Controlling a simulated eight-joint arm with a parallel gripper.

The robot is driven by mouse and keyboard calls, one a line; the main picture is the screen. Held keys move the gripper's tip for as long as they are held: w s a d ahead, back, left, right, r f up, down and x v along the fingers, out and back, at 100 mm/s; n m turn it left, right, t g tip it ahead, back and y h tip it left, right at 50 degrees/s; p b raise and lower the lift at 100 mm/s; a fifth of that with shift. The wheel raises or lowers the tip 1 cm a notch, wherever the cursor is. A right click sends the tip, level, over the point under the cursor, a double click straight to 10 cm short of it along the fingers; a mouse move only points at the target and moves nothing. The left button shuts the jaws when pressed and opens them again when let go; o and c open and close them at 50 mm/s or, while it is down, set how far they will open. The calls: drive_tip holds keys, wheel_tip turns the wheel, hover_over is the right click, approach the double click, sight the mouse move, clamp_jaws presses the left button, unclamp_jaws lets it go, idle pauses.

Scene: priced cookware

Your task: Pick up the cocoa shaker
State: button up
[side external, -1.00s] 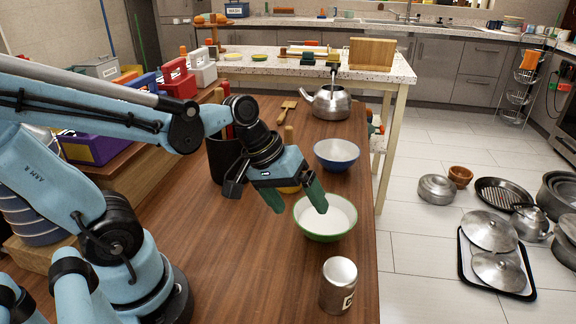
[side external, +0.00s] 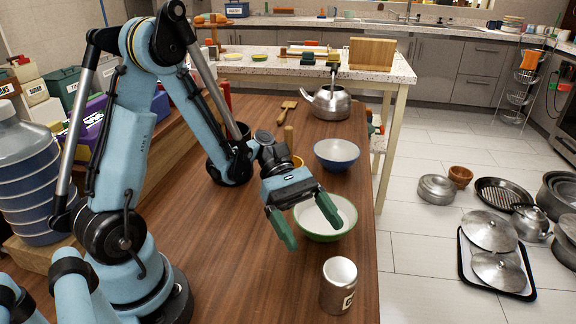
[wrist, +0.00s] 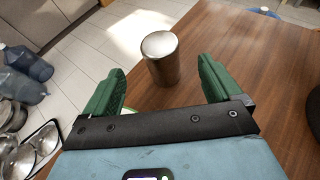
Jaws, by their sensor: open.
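The cocoa shaker (side external: 339,285) is a silver metal cylinder with a dark letter on its side. It stands upright near the right front edge of the wooden table, and its top and side show in the wrist view (wrist: 161,60). My gripper (side external: 306,229) is open and empty, with green fingers. In the side view it is above and behind the shaker, over the near-left part of the green-rimmed bowl. In the wrist view the shaker appears beyond and between the two fingertips (wrist: 160,80), apart from both.
The green-rimmed white bowl (side external: 340,226) is just behind the shaker. A blue bowl (side external: 337,155), a kettle (side external: 327,103) and a wooden utensil (side external: 287,110) are farther back. The wooden table (side external: 235,265) is clear left of the shaker. The table's right edge is close to it.

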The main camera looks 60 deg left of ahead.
sight(332, 260)
drive_tip(key=x, duration=0.7)
drive_tip(key=shift+c, duration=0.3)
drive_tip(key=c, duration=1.1)
drive_tip(key=shift+c, duration=0.2)
drive_tip(key=shift+r, duration=0.15)
drive_tip(key=shift+r, duration=0.75)
wheel_tip(332, 260, up, 2)
drive_tip(key=shift+r, duration=0.15)
drive_tip(key=s+d+r, duration=0.6)
drive_tip(key=s+r, duration=0.1)
drive_tip(key=s, duration=0.2)
drive_tip(key=shift+s+d, duration=0.2)
drive_tip(key=shift+s, duration=0.1)
